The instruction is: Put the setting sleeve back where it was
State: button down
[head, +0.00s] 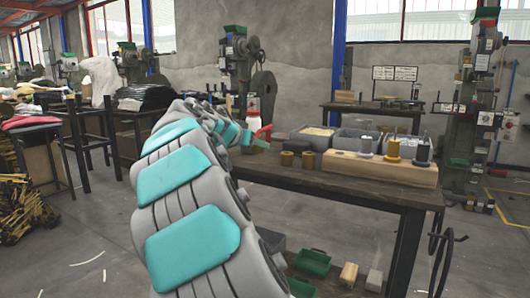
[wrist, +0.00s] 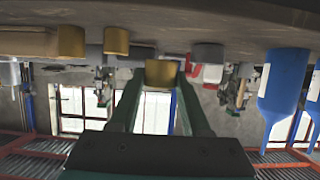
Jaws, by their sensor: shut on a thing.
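My gripper (wrist: 161,70) is shut on a brass sleeve (wrist: 160,75), seen between its green fingers in the wrist view, which is upside down. In the head view my gripper (head: 258,146) is over the table's far left part, and I cannot make out the held sleeve there. Two other brass sleeves (head: 287,159) (head: 308,160) stand on the table to the right of my gripper. A wooden block (head: 380,168) carries a grey cylinder (head: 366,145), a brass one (head: 393,148) and another grey one (head: 423,151).
Grey bins (head: 312,140) stand behind the block on the dark table (head: 345,192). A blue bottle (wrist: 284,85) is near my gripper in the wrist view. A green bin (head: 313,262) is under the table. Presses (head: 240,75) stand behind.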

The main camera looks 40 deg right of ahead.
aim_at(265, 161)
jog(key=d, duration=0.1)
jog(key=w+d, duration=0.1)
jog(key=d, duration=0.1)
jog(key=w+d, duration=0.1)
jog(key=d, duration=0.1)
jog(key=shift+w+f, duration=0.1)
jog(key=shift+f, duration=1.85)
jog(key=shift+f, duration=0.15)
jog(key=shift+c, duration=1.8)
grip_release()
jog(key=shift+a+r, duration=0.2)
jog(key=v, duration=1.1)
jog(key=shift+s+a+r, duration=0.1)
jog(key=shift+s+a, duration=0.1)
jog(key=shift+s, duration=0.05)
